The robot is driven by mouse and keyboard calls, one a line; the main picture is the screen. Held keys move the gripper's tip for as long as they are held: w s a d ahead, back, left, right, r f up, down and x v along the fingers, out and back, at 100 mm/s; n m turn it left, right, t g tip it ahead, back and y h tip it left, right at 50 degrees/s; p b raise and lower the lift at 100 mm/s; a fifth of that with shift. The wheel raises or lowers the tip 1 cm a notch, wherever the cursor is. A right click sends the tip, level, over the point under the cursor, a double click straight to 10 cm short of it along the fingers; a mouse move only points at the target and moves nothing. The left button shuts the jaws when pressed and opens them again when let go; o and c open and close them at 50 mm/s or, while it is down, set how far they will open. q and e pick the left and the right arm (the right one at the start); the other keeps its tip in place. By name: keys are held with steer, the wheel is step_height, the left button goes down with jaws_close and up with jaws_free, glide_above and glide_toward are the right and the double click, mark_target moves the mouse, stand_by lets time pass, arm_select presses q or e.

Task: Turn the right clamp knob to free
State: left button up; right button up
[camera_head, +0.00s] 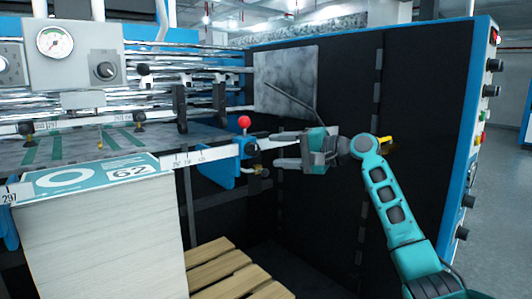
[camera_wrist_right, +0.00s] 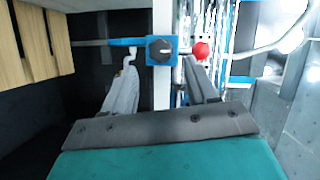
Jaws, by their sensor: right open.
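The right clamp is a blue block (camera_head: 250,148) on the pale guide bar, with a red ball (camera_head: 244,122) above it. In the right wrist view the clamp's round black knob (camera_wrist_right: 159,49) faces me and carries a small pale mark. The red ball (camera_wrist_right: 201,51) shows to its right there. My right gripper (camera_head: 276,150) is open and empty, to the right of the clamp in the head view. In the wrist view its fingertips (camera_wrist_right: 160,66) lie on either side of the knob, apart from it. My left gripper is not in view.
The pale guide bar (camera_head: 203,155) runs left over a tall paper stack (camera_head: 100,240). A wooden pallet (camera_head: 225,265) lies below the clamp. A dark machine side panel (camera_head: 425,120) stands behind my right arm. A gauge (camera_head: 55,42) and rollers are at upper left.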

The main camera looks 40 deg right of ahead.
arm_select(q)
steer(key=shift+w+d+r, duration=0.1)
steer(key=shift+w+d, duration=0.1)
arm_select(e)
steer(key=v, duration=0.7)
steer(key=shift+a, duration=0.1)
